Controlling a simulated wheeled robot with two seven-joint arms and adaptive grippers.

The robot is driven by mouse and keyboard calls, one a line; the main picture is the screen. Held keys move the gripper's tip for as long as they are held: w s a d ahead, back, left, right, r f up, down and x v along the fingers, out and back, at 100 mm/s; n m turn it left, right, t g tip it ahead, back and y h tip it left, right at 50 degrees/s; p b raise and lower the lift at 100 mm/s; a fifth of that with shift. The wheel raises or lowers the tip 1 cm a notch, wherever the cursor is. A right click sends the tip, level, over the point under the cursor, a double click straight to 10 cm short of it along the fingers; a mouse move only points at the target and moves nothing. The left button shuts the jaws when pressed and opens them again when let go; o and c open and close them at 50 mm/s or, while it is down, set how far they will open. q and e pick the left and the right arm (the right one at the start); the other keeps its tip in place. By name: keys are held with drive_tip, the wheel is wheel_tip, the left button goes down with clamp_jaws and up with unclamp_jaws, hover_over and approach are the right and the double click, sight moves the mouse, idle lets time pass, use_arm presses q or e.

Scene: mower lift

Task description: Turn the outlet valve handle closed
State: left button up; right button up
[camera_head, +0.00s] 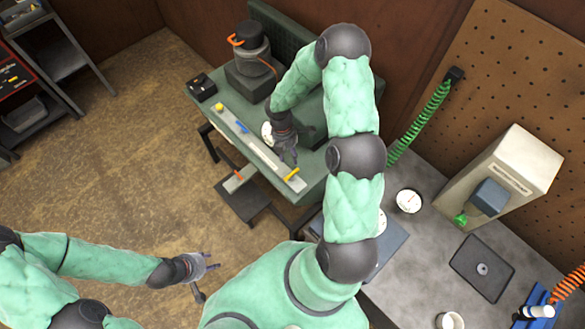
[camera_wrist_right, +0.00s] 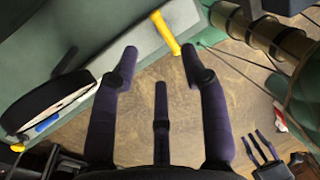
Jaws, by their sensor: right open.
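A yellow lever handle (camera_head: 292,174) sits at the near right end of a long grey bar on the green bench. It also shows in the right wrist view (camera_wrist_right: 165,33), lying at an angle to the bar. I cannot read a label on it. My right gripper (camera_head: 288,157) is over the bar, just beside this handle. In the wrist view its fingers (camera_wrist_right: 160,60) are spread and empty, with the yellow handle beyond them, between the tips and apart from them. My left gripper (camera_head: 212,263) hangs over the floor at the lower left, its fingers apart and empty.
The bar (camera_head: 240,130) carries a second yellow piece (camera_head: 219,107) at its far end and a white-faced gauge (camera_head: 267,133) beside it. A dark pump with an orange handle (camera_head: 236,40) stands behind. A grey bench (camera_head: 430,270) is at right. Open floor (camera_head: 120,150) lies left.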

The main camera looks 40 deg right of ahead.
drive_tip(key=f, duration=0.3)
drive_tip(key=s+f, duration=0.1)
drive_tip(key=f, duration=0.2)
drive_tip(key=s+f, duration=0.1)
drive_tip(key=f, duration=0.2)
drive_tip(key=shift+f, duration=0.3)
clamp_jaws()
